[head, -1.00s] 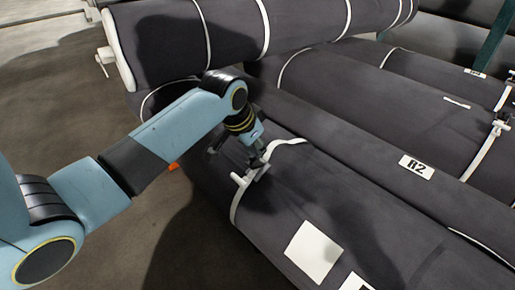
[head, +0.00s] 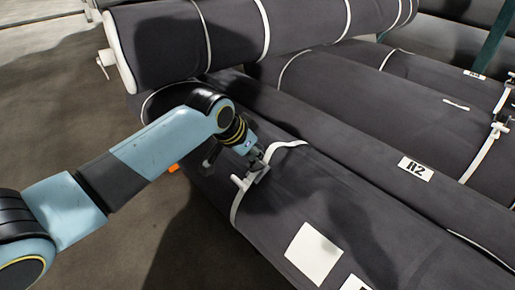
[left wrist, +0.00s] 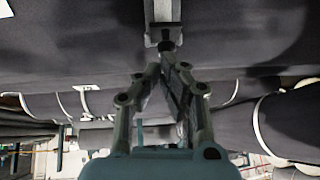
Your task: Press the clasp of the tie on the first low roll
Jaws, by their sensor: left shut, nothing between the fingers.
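The first low roll (head: 285,205) is dark grey and lies nearest my left arm. A white tie (head: 236,208) goes around it, with a clasp (head: 259,174) and a pale crosspiece on its upper side. My left gripper (head: 261,160) is shut and empty, its tip at the clasp. In the left wrist view the closed fingertips (left wrist: 167,48) are just below the grey clasp (left wrist: 164,36), with the pale tie (left wrist: 163,10) beyond. I cannot tell whether they touch. The fingers partly cover the clasp. My right gripper is not in view.
An upper roll (head: 235,35) lies across the back, above the low rolls. Another low roll with an R2 label (head: 415,168) lies close on the right. A blank white patch (head: 313,250) is on the first roll. Bare floor (head: 130,245) is at left.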

